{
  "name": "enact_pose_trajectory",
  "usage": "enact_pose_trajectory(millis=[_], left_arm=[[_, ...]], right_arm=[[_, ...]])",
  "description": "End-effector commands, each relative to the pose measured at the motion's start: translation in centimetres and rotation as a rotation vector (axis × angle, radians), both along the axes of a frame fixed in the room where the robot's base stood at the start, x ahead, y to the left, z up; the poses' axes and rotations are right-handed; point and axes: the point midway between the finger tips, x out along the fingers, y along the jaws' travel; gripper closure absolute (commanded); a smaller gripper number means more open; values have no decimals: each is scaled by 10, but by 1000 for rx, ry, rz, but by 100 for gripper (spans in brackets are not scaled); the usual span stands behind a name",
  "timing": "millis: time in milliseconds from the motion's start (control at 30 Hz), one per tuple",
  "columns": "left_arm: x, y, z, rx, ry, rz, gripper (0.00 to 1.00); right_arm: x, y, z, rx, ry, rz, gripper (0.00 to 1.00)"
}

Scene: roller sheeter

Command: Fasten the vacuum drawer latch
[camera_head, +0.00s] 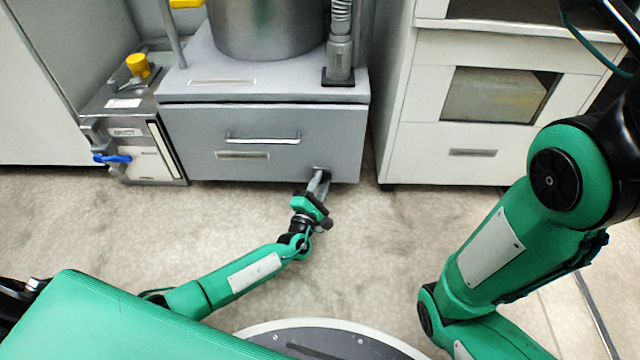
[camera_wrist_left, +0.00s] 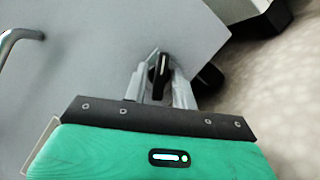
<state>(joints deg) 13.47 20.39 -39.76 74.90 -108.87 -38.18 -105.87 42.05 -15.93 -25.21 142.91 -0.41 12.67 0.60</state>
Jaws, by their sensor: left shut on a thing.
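The vacuum drawer (camera_head: 200,135) is a grey front with a bar handle (camera_head: 262,138) and a label, and it looks flush with its cabinet. The latch (camera_head: 325,172) is a small black part at the drawer's lower right corner. My left gripper (camera_head: 318,180) reaches up to it and is shut on it. In the left wrist view, the black latch (camera_wrist_left: 158,72) stands upright between the two grey fingers of my left gripper (camera_wrist_left: 160,85). The fingers hide part of the latch and its base. My right gripper is out of view; only its arm shows at the right.
A steel pot (camera_head: 265,30) and a hose fitting (camera_head: 339,60) stand on top of the cabinet. A small unit with a blue lever (camera_head: 112,158) stands at the left. A white cabinet (camera_head: 400,150) is at the right. The floor (camera_head: 90,225) in front is clear.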

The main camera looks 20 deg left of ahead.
Motion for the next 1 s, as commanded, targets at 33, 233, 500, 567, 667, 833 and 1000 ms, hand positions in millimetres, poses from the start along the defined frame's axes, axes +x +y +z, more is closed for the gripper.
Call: enact_pose_trajectory(millis=[33,233,500,567,667,833,1000], left_arm=[[0,0,-2,-42,-11,1,96],[0,-1,-2,-225,-64,1,96],[1,-3,-3,-474,-134,1,96],[1,-3,-4,-529,-150,1,96],[1,-3,-4,-617,-176,0,96],[1,-4,-4,-755,-214,2,96],[1,-5,-4,-865,-246,1,96]], right_arm=[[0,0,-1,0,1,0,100],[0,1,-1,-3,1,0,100],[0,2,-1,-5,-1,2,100],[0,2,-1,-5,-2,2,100],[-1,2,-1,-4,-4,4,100],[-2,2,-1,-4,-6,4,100],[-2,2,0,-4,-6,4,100]])
